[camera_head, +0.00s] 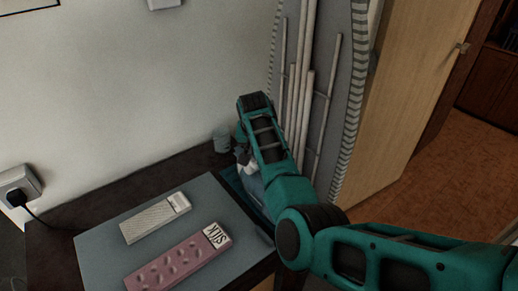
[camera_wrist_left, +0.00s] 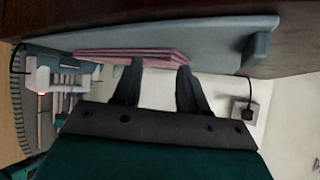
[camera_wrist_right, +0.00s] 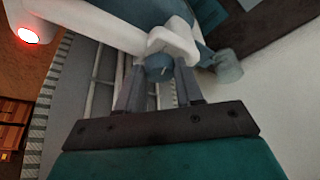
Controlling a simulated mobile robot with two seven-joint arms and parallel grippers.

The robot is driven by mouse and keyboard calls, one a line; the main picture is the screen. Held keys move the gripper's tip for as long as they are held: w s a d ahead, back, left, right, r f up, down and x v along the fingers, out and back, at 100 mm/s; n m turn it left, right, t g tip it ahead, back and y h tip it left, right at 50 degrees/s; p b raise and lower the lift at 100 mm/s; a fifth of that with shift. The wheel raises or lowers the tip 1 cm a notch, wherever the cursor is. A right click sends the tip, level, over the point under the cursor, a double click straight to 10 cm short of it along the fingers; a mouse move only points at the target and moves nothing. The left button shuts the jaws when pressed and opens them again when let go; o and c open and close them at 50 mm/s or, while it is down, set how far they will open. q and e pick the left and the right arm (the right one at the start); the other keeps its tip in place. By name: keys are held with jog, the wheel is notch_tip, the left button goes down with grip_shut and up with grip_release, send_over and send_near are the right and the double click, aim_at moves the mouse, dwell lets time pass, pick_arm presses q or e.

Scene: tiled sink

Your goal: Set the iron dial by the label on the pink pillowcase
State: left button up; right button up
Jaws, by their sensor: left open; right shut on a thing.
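The pink pillowcase (camera_head: 170,268) lies folded on the grey board. Its white label (camera_head: 216,235) reads SILK, upside down to me. The iron (camera_head: 256,186) stands at the board's far right, mostly hidden by my right arm in the head view. The right wrist view shows its white handle (camera_wrist_right: 112,34) and round blue dial (camera_wrist_right: 158,66), which has a light mark. My right gripper (camera_wrist_right: 160,77) is shut on the dial, one finger at each side. My left gripper (camera_wrist_left: 160,68) is open and empty, facing the pillowcase (camera_wrist_left: 95,54); it is outside the head view.
A pale folded cloth (camera_head: 150,219) lies beside the pillowcase on the board (camera_head: 105,245). A translucent cup (camera_head: 222,141) stands near the wall by the iron. A red light (camera_wrist_right: 28,35) glows on the iron. An ironing board (camera_head: 345,120) leans behind. A plug (camera_head: 17,197) sits at left.

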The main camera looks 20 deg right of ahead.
jog(key=shift+m, duration=0.6)
jog(key=shift+h, duration=0.3)
jog(key=o, duration=1)
jog(key=shift+o, duration=0.2)
jog(key=shift+r, duration=0.15)
